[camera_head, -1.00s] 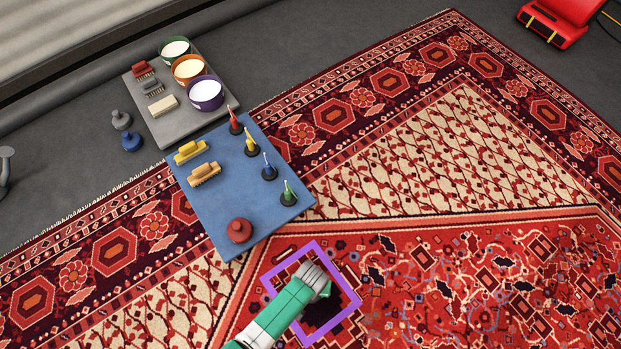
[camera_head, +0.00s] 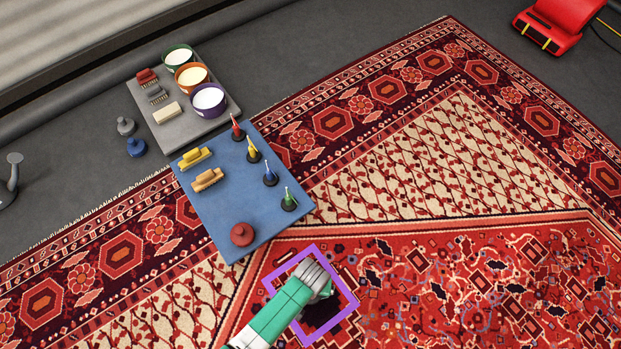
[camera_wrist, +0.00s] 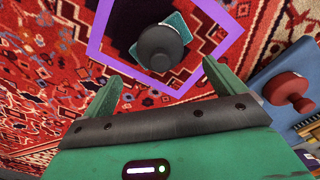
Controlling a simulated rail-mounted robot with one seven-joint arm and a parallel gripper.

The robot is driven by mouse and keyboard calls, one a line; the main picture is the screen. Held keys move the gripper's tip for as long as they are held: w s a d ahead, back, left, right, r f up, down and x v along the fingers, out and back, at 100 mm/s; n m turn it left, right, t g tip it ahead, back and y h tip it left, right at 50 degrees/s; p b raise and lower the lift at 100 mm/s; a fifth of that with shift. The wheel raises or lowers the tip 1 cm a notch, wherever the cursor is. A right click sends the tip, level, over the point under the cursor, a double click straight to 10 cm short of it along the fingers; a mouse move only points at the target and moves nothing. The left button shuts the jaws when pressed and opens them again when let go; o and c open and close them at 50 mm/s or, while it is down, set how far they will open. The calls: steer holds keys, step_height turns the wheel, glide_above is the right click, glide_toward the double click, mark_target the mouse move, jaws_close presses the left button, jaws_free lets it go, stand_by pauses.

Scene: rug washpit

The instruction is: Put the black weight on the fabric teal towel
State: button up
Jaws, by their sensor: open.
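The black weight (camera_wrist: 160,47), a dark round body with a knob, shows in the wrist view. It appears to stand on the small teal towel (camera_wrist: 180,24), whose edges stick out from under it. Both are inside a purple square frame (camera_wrist: 102,26), which also shows in the head view (camera_head: 333,332). My gripper (camera_wrist: 163,86) is open and empty, its two green fingers apart and short of the weight. In the head view my gripper (camera_head: 318,280) is over the purple frame and hides the weight.
A blue board (camera_head: 222,215) left of the frame holds a red weight (camera_head: 242,234), two brushes and several coloured pointed tools. A grey board (camera_head: 190,133) behind it carries bowls and brushes. Grey (camera_head: 125,126) and blue (camera_head: 136,147) weights stand beside it. The patterned rug to the right is clear.

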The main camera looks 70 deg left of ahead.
step_height(320, 180, up, 4)
steer(key=shift+r+p, duration=0.15)
steer(key=shift+p, duration=0.5)
steer(key=shift+w, duration=0.1)
